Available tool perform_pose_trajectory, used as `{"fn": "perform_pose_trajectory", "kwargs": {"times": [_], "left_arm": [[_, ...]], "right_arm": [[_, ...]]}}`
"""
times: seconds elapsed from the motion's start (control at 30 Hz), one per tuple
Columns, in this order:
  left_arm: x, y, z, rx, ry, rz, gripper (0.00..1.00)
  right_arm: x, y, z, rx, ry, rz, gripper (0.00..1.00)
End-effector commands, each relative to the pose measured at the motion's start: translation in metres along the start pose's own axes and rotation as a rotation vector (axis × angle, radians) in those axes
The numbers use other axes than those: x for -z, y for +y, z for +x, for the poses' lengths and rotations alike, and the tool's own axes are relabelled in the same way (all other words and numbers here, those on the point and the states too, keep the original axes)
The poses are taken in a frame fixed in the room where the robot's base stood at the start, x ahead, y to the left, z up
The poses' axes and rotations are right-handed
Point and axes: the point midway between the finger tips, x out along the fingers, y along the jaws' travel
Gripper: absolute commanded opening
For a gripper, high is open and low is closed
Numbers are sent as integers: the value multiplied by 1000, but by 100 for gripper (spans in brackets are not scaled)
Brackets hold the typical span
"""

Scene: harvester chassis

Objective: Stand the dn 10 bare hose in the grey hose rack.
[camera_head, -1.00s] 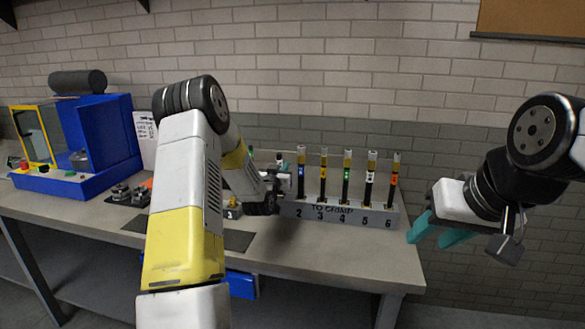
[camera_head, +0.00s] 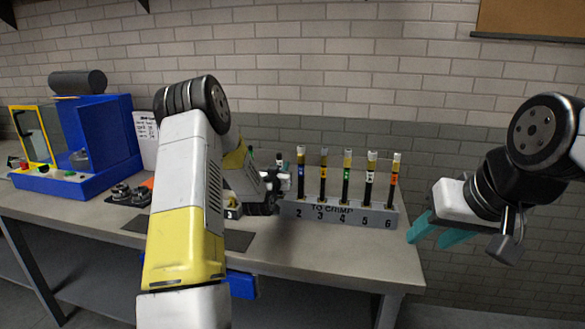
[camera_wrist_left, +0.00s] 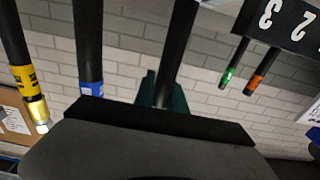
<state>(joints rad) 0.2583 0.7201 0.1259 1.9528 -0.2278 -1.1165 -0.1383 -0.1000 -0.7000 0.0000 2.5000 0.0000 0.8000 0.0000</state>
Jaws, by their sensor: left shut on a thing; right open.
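The grey hose rack (camera_head: 340,215), lettered "TO CRIMP", stands on the bench with numbers 2 to 6 visible. Upright hoses with blue, yellow, green, white and orange bands stand in it. My left gripper (camera_head: 286,181) is at the rack's left end, beside the blue-banded hose (camera_head: 301,175). In the left wrist view its teal fingers (camera_wrist_left: 163,92) are shut on a black hose (camera_wrist_left: 180,45) with no band visible. The held hose's lower end, and whether it is in the rack, are hidden. My right gripper (camera_head: 433,232) is open and empty, right of the bench.
A dark rack with white numbers (camera_wrist_left: 285,25) shows in the wrist view, with green-banded and orange-banded hoses; my left arm mostly hides it in the head view. A blue machine (camera_head: 100,140) stands at the left. The bench front right (camera_head: 340,257) is clear.

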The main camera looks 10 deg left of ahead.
Motion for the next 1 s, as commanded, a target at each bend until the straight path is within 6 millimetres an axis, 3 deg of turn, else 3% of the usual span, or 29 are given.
{"fn": "perform_pose_trajectory", "kwargs": {"times": [0.97, 1.0], "left_arm": [[-4, 0, 0, 0, -7, -1, 0], [-4, 0, -1, 0, -7, -1, 18]], "right_arm": [[0, 0, 0, 0, 0, 0, 42], [0, 0, 0, 0, 0, 0, 42]]}}
